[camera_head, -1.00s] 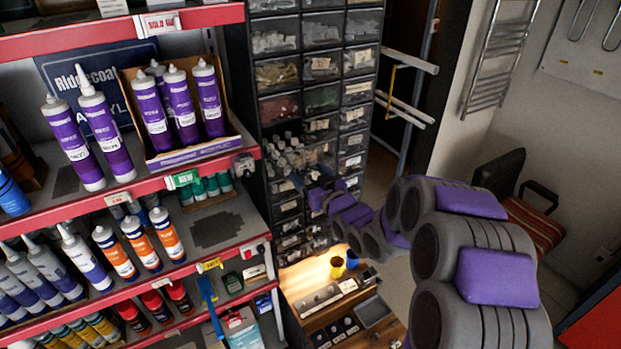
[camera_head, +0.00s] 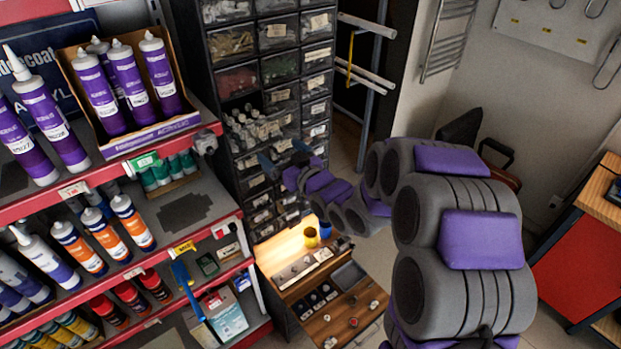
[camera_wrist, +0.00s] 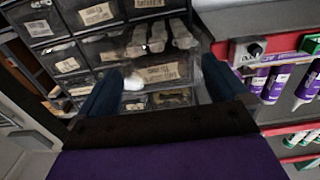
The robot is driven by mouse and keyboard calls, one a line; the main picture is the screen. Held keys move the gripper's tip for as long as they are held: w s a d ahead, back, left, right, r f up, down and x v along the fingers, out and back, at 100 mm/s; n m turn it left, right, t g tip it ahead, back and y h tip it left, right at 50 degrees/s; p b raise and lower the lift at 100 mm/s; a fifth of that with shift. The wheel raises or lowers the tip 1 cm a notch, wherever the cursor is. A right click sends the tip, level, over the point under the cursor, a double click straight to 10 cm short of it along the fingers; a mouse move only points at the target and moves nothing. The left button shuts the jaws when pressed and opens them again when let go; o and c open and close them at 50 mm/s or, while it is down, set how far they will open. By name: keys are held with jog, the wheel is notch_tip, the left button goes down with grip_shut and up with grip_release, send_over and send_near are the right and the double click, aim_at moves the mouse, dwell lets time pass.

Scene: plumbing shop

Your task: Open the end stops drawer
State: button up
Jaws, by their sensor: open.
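The grey small-drawer cabinet (camera_head: 247,72) stands in the middle of the head view, its clear-fronted drawers labelled. My gripper (camera_head: 285,158) is open in front of its lower-middle drawers. In the wrist view my gripper's blue fingers (camera_wrist: 155,88) are spread before a labelled drawer front (camera_wrist: 160,73). A small whitish piece shows near the left finger. The label is too blurred to read, so I cannot tell which one is the end stops drawer. Pale fittings (camera_wrist: 160,38) lie just above that front; they also show in the head view (camera_head: 252,130). Contact is unclear.
Red-edged shelves (camera_head: 130,150) with purple tubes stand close at the left. A towel rail and a red-fronted bench (camera_head: 582,262) are at the right.

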jog(key=d+b+v, duration=0.1)
jog(key=b+v, duration=1.2)
jog(key=shift+d, duration=0.2)
jog(key=shift+s+a+f, duration=0.1)
